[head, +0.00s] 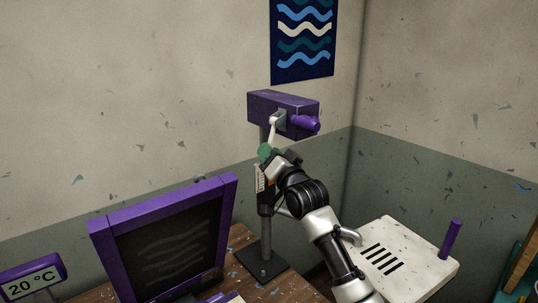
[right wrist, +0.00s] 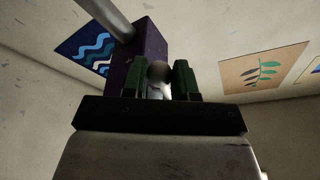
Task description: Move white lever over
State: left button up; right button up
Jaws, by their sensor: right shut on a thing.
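The white lever (head: 272,133) hangs down from the front of a purple box (head: 272,104) on a grey post, slanting slightly to the left at its lower end. My right gripper (head: 267,152) reaches up from below, and its green fingers are shut on the lever's lower end. In the right wrist view, a rounded, blurred lever end (right wrist: 158,74) sits between the two green fingers of the right gripper (right wrist: 159,80), with the purple box (right wrist: 152,50) behind. The fingers hide part of the lever. My left gripper is not in view.
A purple cylinder (head: 305,123) sticks out of the box's right side. A purple-framed screen (head: 228,200) stands at the lower left, beside a temperature display (head: 32,281). A white slotted unit (head: 405,262) with a purple handle (head: 450,239) is at the right.

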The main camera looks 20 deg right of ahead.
jog(key=shift+o, duration=0.4)
jog(key=shift+w+d+b, duration=0.25)
jog(key=shift+d+b, duration=0.05)
jog(key=shift+d, duration=0.5)
jog(key=shift+o, duration=0.3)
jog(key=shift+w+d, duration=0.1)
jog(key=shift+d, duration=0.15)
jog(key=o, duration=0.7)
jog(key=shift+c, duration=0.2)
jog(key=shift+o, duration=0.7)
jog(key=shift+d+f, duration=0.15)
jog(key=shift+d, duration=0.05)
jog(key=shift+a, duration=0.1)
